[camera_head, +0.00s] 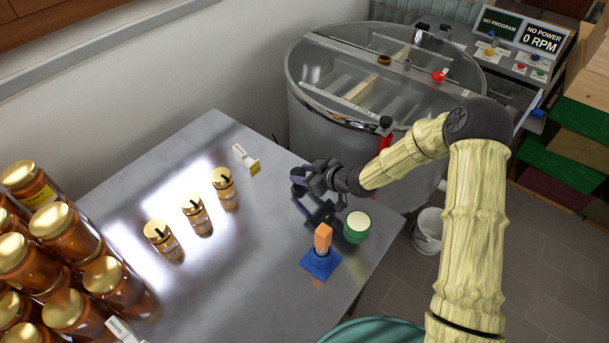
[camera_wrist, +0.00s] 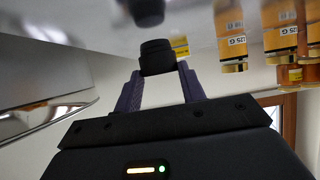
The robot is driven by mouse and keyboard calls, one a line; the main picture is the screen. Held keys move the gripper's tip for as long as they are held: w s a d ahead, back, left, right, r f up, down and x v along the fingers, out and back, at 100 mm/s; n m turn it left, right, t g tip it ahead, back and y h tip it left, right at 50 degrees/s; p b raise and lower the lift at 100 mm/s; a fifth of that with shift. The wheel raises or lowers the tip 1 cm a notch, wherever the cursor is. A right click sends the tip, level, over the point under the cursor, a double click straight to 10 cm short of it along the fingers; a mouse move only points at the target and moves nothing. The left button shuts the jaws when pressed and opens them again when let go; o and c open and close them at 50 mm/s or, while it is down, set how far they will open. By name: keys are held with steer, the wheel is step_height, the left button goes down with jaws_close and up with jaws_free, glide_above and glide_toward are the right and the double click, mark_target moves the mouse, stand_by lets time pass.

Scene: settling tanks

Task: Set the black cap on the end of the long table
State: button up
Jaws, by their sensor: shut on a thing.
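My gripper (camera_head: 307,188) is over the far right end of the long grey metal table (camera_head: 235,255). Its fingers are shut on the small black cap (camera_wrist: 157,58), which stands out past the fingertips in the wrist view. In the head view the cap (camera_head: 297,174) is a small dark shape, partly hidden by the gripper. A dark blurred shape like its reflection lies apart from it in the wrist view, so the cap seems a little above the tabletop. The exact gap is hard to tell.
A blue stand with an orange block (camera_head: 321,250) and a green white-topped pot (camera_head: 357,227) stand near my gripper. Several honey jars (camera_head: 195,213) and a small label (camera_head: 245,158) are on the table. A glass-lidded steel drum (camera_head: 385,80) stands beyond the edge.

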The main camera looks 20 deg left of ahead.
steer(key=shift+f, duration=0.5)
steer(key=shift+f, duration=0.15)
steer(key=o, duration=1)
